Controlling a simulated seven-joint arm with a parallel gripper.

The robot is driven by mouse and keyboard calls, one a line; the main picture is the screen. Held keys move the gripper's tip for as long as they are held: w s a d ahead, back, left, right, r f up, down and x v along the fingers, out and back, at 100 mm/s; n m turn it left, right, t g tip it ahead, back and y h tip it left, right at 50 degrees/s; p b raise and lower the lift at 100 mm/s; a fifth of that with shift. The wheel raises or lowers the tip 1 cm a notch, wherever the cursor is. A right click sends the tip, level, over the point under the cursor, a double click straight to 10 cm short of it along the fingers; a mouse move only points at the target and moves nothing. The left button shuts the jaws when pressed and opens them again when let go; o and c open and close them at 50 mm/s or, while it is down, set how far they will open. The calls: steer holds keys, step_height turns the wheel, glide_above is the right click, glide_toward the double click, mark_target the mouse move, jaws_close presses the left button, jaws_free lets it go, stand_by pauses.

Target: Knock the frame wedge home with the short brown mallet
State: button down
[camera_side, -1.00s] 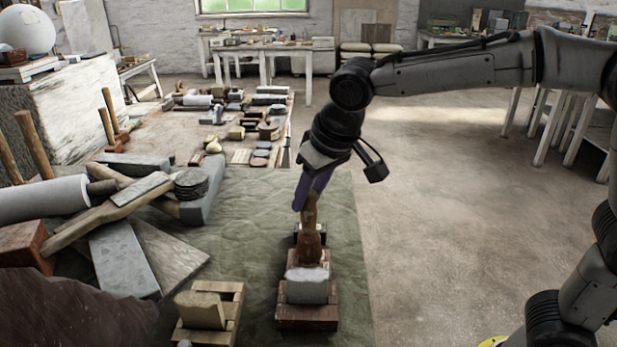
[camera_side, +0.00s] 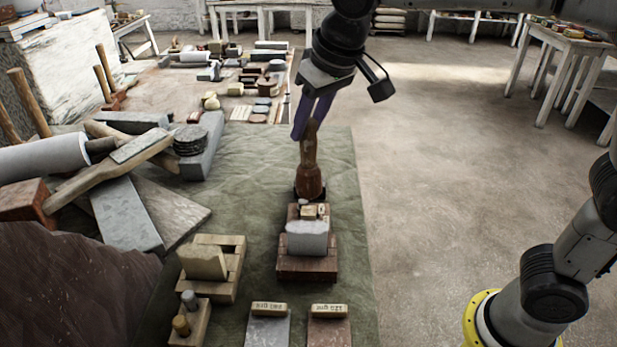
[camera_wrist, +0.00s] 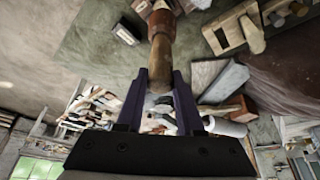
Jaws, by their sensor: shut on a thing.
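My gripper (camera_side: 306,122) is shut on the handle of the short brown mallet (camera_side: 309,178), which hangs nearly upright, head down. In the wrist view, my gripper's purple fingers (camera_wrist: 160,88) flank the mallet (camera_wrist: 164,42). A brown wooden frame (camera_side: 307,266) on the green cloth holds a pale grey block (camera_side: 307,240). Small pale wooden pieces (camera_side: 311,211) sit just behind the block; one looks like the wedge. The mallet head shows just above and behind them in the side view; I cannot tell whether it touches anything.
A second, paler frame with a cream block (camera_side: 203,262) stands to the left. Two labelled slabs (camera_side: 268,325) and a small peg holder (camera_side: 188,320) lie in front. Slabs and tools (camera_side: 125,215) crowd the left.

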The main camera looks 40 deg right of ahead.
mark_target(308, 149)
steer(key=shift+f, duration=0.25)
stand_by(0.9)
stand_by(0.4)
step_height(308, 149, down, 6)
steer(key=shift+r, duration=2.8)
steer(key=shift+r, duration=2.4)
